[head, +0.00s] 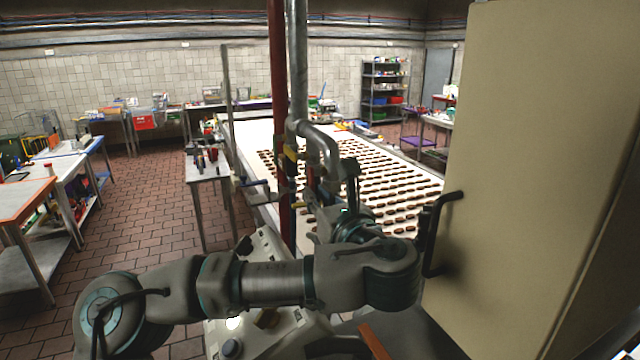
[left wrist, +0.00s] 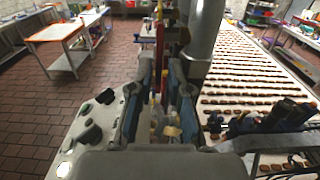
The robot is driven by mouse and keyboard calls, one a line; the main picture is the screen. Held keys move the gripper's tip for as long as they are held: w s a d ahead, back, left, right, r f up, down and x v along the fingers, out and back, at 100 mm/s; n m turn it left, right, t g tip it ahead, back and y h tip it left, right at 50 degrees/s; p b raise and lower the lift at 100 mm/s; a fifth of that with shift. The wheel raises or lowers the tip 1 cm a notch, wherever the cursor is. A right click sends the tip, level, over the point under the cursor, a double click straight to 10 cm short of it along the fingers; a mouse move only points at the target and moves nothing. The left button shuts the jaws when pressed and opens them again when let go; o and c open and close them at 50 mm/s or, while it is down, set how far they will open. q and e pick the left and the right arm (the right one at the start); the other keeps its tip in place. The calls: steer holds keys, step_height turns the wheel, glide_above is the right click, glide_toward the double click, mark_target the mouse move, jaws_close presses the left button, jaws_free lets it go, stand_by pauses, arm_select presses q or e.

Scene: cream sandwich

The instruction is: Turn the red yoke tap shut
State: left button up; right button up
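My left gripper (head: 322,188) is at the pipes in the middle of the head view, partly hidden by my own wrist. In the left wrist view its two fingers (left wrist: 158,112) stand apart, with blue inner pads. Thin red and yellow parts (left wrist: 158,85) show between and beyond them; contact cannot be told. A red upright pipe (head: 279,90) stands beside a grey pipe (head: 298,60) with an elbow (head: 318,140). A yellow part (head: 290,153) is on the pipework. I cannot clearly make out the red yoke tap; the gripper and pipes crowd that spot. My right gripper is not in view.
A conveyor (head: 425,172) with rows of brown sandwiches runs behind the pipes. A tall beige cabinet (head: 540,150) with a black handle (head: 438,225) stands close on the right. A control panel (head: 262,245) with knobs is below my arm. Tiled floor (head: 130,220) is open to the left.

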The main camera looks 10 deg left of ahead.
arm_select(q)
steer(key=shift+w+a+f, duration=0.1)
steer(key=shift+w+a, duration=0.2)
steer(key=shift+a, duration=0.3)
steer(key=shift+d, duration=0.45)
jaws_close()
steer(key=shift+a, duration=0.1)
stand_by(0.4)
jaws_free()
steer(key=shift+s+d, duration=0.15)
steer(key=shift+d, duration=0.05)
